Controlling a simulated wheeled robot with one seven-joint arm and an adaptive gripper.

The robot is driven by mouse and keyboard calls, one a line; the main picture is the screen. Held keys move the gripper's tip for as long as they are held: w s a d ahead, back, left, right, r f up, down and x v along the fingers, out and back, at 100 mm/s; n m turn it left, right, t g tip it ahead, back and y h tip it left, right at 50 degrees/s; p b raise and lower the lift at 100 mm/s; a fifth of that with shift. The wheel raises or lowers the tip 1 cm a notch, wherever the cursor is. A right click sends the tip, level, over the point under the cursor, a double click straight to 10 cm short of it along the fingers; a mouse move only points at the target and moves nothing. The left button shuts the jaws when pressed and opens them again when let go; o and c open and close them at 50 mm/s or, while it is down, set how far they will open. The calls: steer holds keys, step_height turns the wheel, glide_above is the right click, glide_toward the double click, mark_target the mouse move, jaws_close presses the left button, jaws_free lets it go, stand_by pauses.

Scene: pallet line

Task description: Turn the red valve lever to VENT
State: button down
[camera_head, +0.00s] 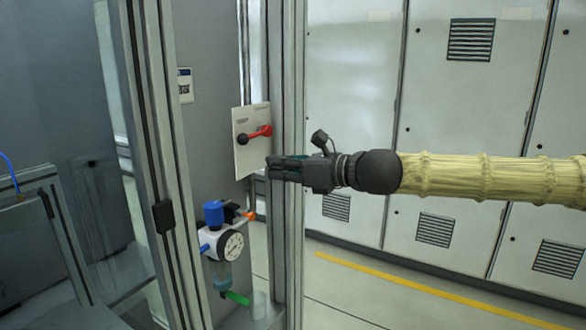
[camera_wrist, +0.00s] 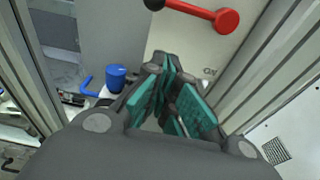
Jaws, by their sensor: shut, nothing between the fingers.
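The red valve lever (camera_head: 257,132) is on a pale plate (camera_head: 250,163) fixed to the post. It has a dark hub at its left end and a red knob at its right end, and points right and slightly up. In the wrist view the lever (camera_wrist: 185,11) lies across the top, with its red knob (camera_wrist: 227,20) at the right. Small lettering shows on the plate, but I cannot read VENT there. My gripper (camera_head: 269,167) is shut and empty, just below and right of the knob, apart from it. It also shows in the wrist view (camera_wrist: 170,62).
A pressure gauge (camera_head: 233,246) with a blue-capped regulator (camera_head: 213,214) is mounted below the plate. A metal profile post (camera_head: 290,80) stands close behind and right of the plate. Grey cabinets (camera_head: 350,70) line the back. The floor (camera_head: 340,285) at the right is clear.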

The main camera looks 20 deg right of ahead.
steer(key=shift+p+v, duration=0.3)
steer(key=shift+v, duration=1.45)
steer(key=a+f+n+g+h, duration=0.2)
steer(key=f, duration=0.9)
steer(key=a+f+n+g+h, duration=0.1)
steer(key=a+f+n+g, duration=0.15)
steer(key=f, duration=0.85)
steer(key=s+f+n+g+h, duration=0.1)
steer(key=s+f+n+h, duration=0.2)
steer(key=f, duration=0.7)
steer(key=s+f+n+g, duration=0.2)
steer(key=s+f+n, duration=0.15)
steer(key=f, duration=0.65)
steer(key=s+d+f+n+g+h, duration=0.2)
steer(key=s+f+n, duration=0.6)
steer(key=s+f, duration=0.5)
steer(key=s+d+f+n+g+h, duration=0.2)
steer(key=s+f+n, duration=0.6)
steer(key=s+f, duration=0.5)
steer(key=s+d+g, duration=0.1)
steer(key=s, duration=0.4)
steer(key=shift+s+n+h, duration=0.25)
steer(key=shift+n+h, duration=0.05)
steer(key=shift+n, duration=0.1)
